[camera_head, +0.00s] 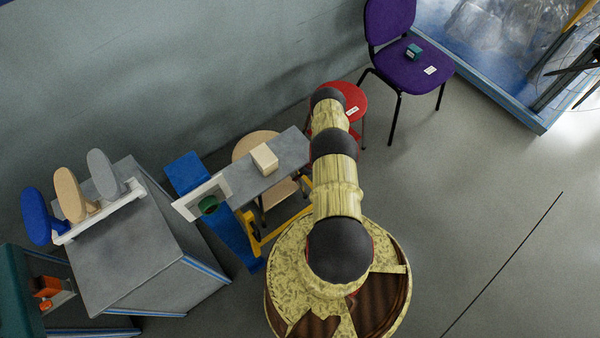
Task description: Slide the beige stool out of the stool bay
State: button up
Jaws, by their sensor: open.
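The beige stool (246,142) has a round seat, which shows at the back edge of a grey board (290,150). The board hides part of the seat. A lower beige surface (277,194) shows below the board; I cannot tell whether it is part of the stool. The stool bay seems to be the space around the board, between a blue panel (212,210) on the left and a yellow frame (262,238) in front. My arm reaches up the picture to the right of the board. My gripper does not show; the arm's end links hide it.
A cream block (264,158) lies on the board. A red stool (353,93) stands behind my arm, and a purple chair (393,25) beyond it. A grey cabinet (150,250) with paddle-shaped samples is at left. The floor at right is clear.

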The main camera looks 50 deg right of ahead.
jog(key=shift+w+f, duration=0.25)
jog(key=shift+f, duration=0.4)
jog(key=shift+c, duration=1.3)
jog(key=c, duration=0.8)
jog(key=shift+a, duration=0.1)
grip_shut()
